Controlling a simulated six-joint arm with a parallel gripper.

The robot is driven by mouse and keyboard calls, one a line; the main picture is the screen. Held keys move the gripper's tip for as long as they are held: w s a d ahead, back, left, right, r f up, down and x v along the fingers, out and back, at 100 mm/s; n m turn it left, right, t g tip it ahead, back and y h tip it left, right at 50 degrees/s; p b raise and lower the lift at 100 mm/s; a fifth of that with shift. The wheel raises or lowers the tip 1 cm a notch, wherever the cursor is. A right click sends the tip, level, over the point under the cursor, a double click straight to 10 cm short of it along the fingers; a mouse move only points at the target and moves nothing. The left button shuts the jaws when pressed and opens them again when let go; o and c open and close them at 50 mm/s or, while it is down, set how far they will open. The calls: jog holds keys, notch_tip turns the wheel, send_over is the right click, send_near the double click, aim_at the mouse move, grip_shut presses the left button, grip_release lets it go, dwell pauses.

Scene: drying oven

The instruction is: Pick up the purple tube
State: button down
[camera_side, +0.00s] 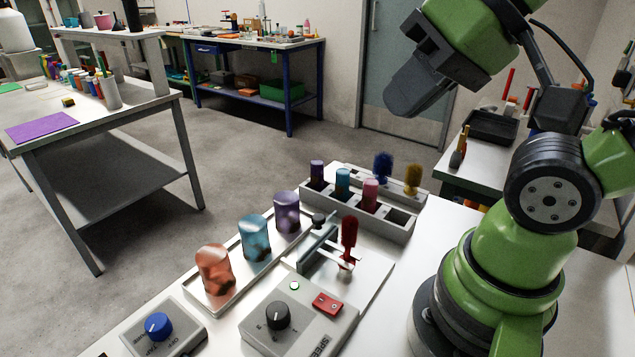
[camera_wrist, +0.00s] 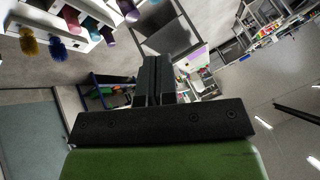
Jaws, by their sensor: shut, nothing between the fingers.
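The purple tube (camera_side: 317,173) stands upright in the far left slot of the grey rack (camera_side: 399,234) in the side view. A light-blue tube (camera_side: 342,180) and a pink tube (camera_side: 370,192) stand in the same row beside it. My gripper (camera_side: 403,95) is high above the bench, up and to the right of the rack, well apart from the tubes. In the wrist view its dark fingers (camera_wrist: 157,78) are together with nothing between them.
A blue brush (camera_side: 382,165) and a yellow brush (camera_side: 412,178) stand at the rack's back. Orange (camera_side: 214,268), teal (camera_side: 254,237) and purple (camera_side: 287,212) cups stand on a tray in front. A red brush (camera_side: 349,235) and a knob box (camera_side: 278,316) are nearby.

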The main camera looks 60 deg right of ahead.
jog(key=c, duration=0.7)
grip_release()
jog(key=shift+c, duration=0.2)
jog(key=n+g+h, duration=0.2)
jog(key=n+g, duration=0.2)
jog(key=g, duration=0.3)
send_over(317, 162)
jog(key=a, duration=0.1)
jog(key=f, duration=1.4)
jog(key=shift+s+a+f, duration=0.1)
jog(key=shift+a, duration=0.1)
jog(key=f, duration=0.3)
jog(key=d+f, duration=0.1)
jog(key=f, duration=0.3)
jog(key=shift+d, duration=0.15)
jog(key=shift+f, duration=2.75)
